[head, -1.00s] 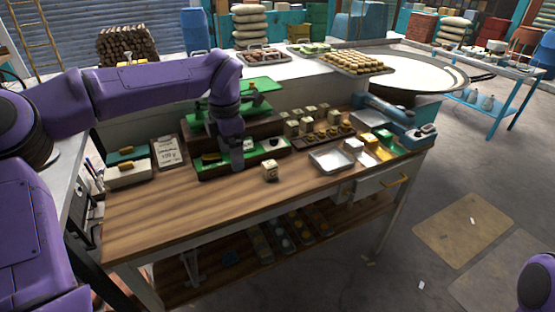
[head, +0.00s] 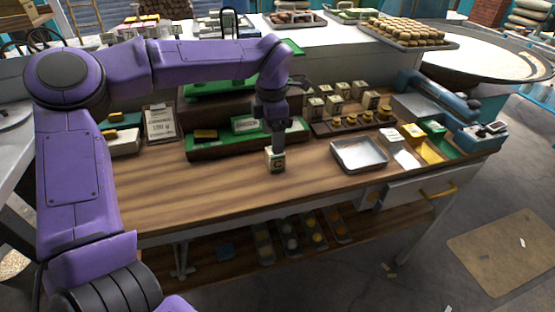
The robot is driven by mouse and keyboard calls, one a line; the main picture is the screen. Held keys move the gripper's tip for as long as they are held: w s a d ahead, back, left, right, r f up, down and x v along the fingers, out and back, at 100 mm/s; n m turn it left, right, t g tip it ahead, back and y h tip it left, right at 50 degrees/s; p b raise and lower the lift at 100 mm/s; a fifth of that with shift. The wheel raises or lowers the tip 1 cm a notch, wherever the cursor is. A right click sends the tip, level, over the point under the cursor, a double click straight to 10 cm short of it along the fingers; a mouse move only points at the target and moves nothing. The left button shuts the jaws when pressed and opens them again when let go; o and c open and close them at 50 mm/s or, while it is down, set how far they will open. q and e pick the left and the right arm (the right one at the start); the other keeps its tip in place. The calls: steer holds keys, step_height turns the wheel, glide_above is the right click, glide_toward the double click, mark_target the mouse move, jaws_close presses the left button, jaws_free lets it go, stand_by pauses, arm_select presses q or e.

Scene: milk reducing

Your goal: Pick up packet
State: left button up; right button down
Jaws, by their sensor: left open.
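A small cream packet (head: 275,161) with a dark mark on its front stands upright on the wooden table (head: 220,195), near the middle. My left gripper (head: 277,150) points straight down at the packet's top, its fingers open. The fingertips are at or just above the packet's top edge; I cannot tell whether they touch it or straddle it. My right gripper is out of view.
Several similar packets (head: 338,95) stand at the back. The table's front is clear.

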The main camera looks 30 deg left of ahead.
mark_target(273, 157)
arm_select(q)
step_height(273, 157, down, 8)
steer(key=shift+s+d+r+p, duration=0.1)
steer(key=shift+d+p, duration=0.05)
steer(key=shift+p, duration=0.55)
steer(key=c, duration=1.1)
